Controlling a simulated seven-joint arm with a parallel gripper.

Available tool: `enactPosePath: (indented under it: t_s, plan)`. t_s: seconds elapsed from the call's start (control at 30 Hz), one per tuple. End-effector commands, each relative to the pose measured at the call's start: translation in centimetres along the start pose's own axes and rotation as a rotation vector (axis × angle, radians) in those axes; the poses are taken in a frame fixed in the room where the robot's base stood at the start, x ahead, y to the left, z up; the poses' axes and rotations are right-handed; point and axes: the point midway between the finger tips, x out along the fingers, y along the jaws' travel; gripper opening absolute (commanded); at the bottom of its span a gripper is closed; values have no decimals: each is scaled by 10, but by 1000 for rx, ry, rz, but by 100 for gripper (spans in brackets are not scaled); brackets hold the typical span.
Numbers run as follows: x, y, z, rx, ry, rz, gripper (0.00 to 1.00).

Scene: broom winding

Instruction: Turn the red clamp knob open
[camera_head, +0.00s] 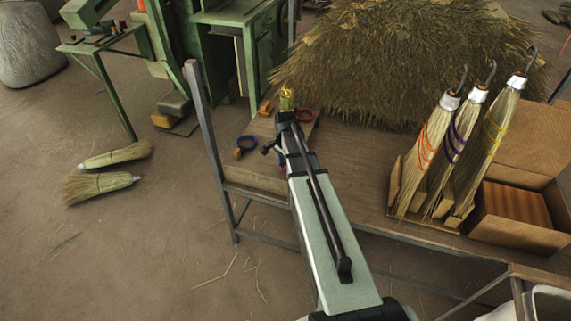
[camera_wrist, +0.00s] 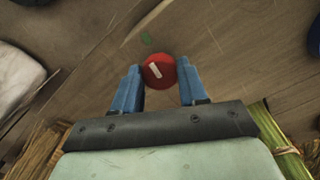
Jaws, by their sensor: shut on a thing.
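The red clamp knob (camera_wrist: 158,64) shows in the wrist view as a round red cap with a white bar mark, tilted in the picture. It sits between the blue fingertips of my gripper (camera_wrist: 159,72), which are shut on its two sides. In the head view my arm reaches over the workbench, and my gripper is mostly hidden behind my own wrist. I cannot make out the knob clearly there.
The wooden bench (camera_head: 350,165) holds three upright brooms (camera_head: 466,135) and a cardboard box (camera_head: 510,212) at right. A straw pile (camera_head: 400,65) lies behind. Two brooms (camera_head: 100,188) lie on the floor.

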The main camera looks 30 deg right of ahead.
Motion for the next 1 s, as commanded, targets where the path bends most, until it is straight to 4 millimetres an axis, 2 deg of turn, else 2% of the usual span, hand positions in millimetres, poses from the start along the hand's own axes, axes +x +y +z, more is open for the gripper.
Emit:
enactPosePath:
  t_s: [0.23, 0.43, 1.0]
  plan:
    - [0, 0, 0, -22, 0, 0, 12]
    - [0, 0, 0, -110, 0, 0, 12]
    - [0, 1, 0, -621, 0, 0, 12]
